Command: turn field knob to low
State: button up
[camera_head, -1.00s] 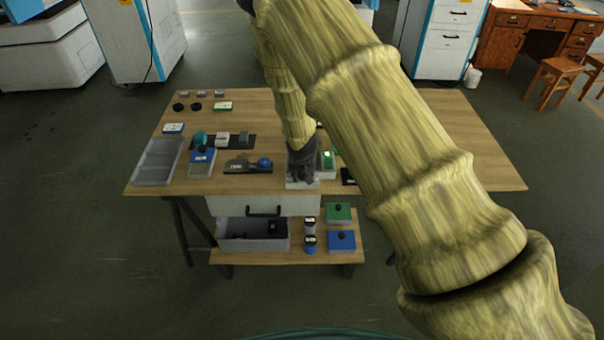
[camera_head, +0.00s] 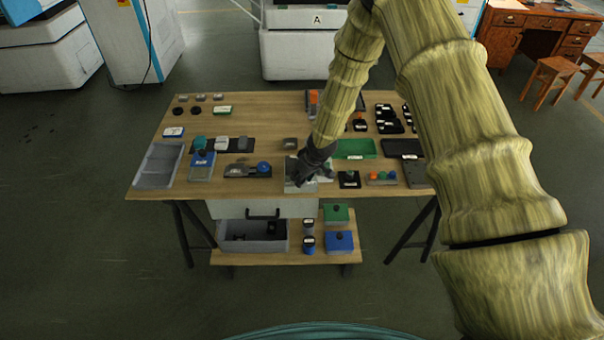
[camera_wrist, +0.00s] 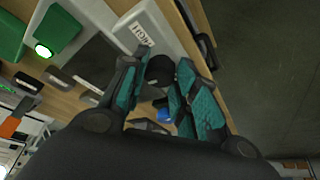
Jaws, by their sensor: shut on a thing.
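The field knob (camera_wrist: 160,68) is a dark round knob on a light grey box. The box shows in the wrist view (camera_wrist: 176,22) with a "HIGH" label (camera_wrist: 138,32) beside the knob. In the head view the box (camera_head: 296,187) stands at the table's front edge, partly covered by my gripper (camera_head: 308,178). In the wrist view my gripper (camera_wrist: 160,76) has its teal-padded fingers closed around the knob from both sides. The knob's pointer and any low mark are hidden.
Left of the box is a black base with a blue knob (camera_head: 264,167). A drawer (camera_head: 232,208) is below.

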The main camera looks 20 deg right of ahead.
jog(key=shift+w+d+r+n+g+y+p, duration=0.15)
jog(key=shift+n+y+p, duration=0.1)
jog(key=shift+n+p, duration=0.3)
jog(key=shift+s+n+g+y+p, duration=0.15)
jog(key=shift+n+y+p, duration=0.1)
jog(key=shift+n+p, duration=0.3)
jog(key=shift+w+n+g+y+p, duration=0.15)
jog(key=shift+n+g+y+p, duration=0.25)
jog(key=shift+n, duration=1.3)
jog(key=o, duration=1)
jog(key=shift+f+m+t+h+b, duration=0.25)
jog(key=shift+m+b, duration=0.25)
jog(key=shift+m, duration=0.45)
jog(key=shift+m+t+h+b, duration=0.15)
jog(key=shift+m+h+b, duration=0.3)
jog(key=shift+m, duration=0.5)
jog(key=shift+m+b, duration=0.7)
